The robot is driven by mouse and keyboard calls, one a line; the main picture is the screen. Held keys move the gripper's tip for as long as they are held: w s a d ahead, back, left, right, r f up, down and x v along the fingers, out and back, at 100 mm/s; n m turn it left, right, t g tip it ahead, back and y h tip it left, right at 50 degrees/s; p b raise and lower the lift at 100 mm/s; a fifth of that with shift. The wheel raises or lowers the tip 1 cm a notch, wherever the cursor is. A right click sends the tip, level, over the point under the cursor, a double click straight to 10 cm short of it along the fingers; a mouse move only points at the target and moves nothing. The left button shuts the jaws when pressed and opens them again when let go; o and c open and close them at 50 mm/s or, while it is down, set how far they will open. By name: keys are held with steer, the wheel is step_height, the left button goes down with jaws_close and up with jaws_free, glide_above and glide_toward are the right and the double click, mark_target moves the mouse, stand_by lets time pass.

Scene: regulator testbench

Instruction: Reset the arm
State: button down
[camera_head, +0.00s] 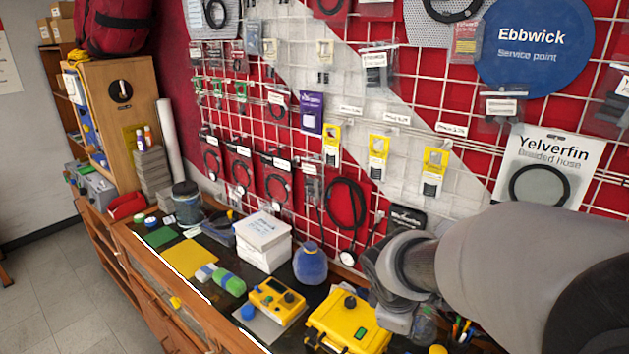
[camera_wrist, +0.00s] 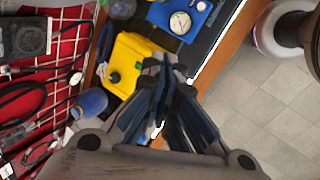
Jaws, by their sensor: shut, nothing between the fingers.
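My gripper (camera_wrist: 165,75) shows in the wrist view with its dark fingers drawn together and nothing between them. It points down over the bench, beside the yellow case (camera_wrist: 128,65). In the head view my grey arm reaches in from the right, and the gripper end hangs over the bench near the yellow case (camera_head: 345,325). The fingertips are not clear in the head view.
A yellow device (camera_head: 277,300), a blue round-bodied jar (camera_head: 310,264) and white boxes (camera_head: 262,240) crowd the bench. A blue gauge unit (camera_wrist: 186,18) is close to the fingers. The red grid wall (camera_head: 330,110) with hanging goods stands behind. Open floor (camera_wrist: 265,110) lies beyond the bench edge.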

steer(key=s+a+f+m+y+b, duration=0.1)
steer(key=s+m+b, duration=0.4)
steer(key=s, duration=0.5)
steer(key=s+a+f+m+t+y+b, duration=0.1)
steer(key=s+m+b, duration=0.4)
steer(key=s, duration=0.5)
steer(key=f+m, duration=0.1)
steer(key=m, duration=0.1)
steer(key=shift+a+m+y, duration=0.2)
steer(key=shift+m+y, duration=0.1)
steer(key=shift+y, duration=0.1)
steer(key=c, duration=2.3)
jaws_free()
steer(key=shift+s+f, duration=0.1)
